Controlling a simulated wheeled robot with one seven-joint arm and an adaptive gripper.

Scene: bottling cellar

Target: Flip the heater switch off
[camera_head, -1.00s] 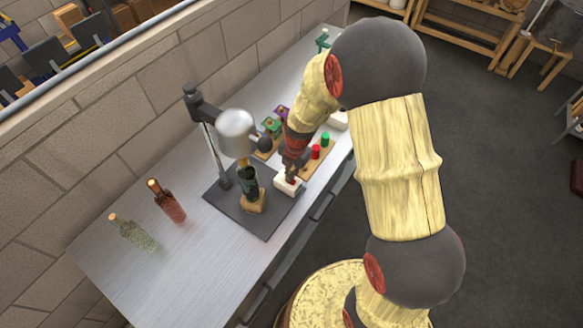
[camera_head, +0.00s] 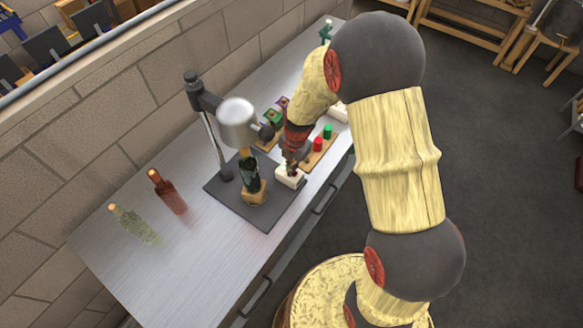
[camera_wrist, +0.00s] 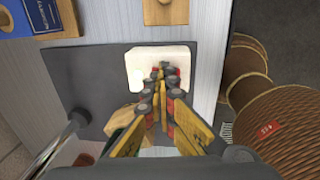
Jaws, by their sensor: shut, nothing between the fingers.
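The heater switch appears to be the white box (camera_head: 290,177) on the dark base plate, in front of the grey heater head (camera_head: 238,124) on its stand. In the wrist view the white box (camera_wrist: 143,60) lies right under my fingertips. My gripper (camera_head: 291,167) is shut and empty, pointing down at the box; it also shows in the wrist view (camera_wrist: 165,72). The fingers hide the middle of the box, so the lever and its position cannot be told. The tips look close to or touching the box.
A dark bottle (camera_head: 250,173) stands on a wooden block (camera_head: 253,193) under the heater head. Two bottles, one reddish (camera_head: 169,192) and one green (camera_head: 133,225), stand at the left. A wooden board (camera_head: 321,150) with red and green pieces is just behind the box.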

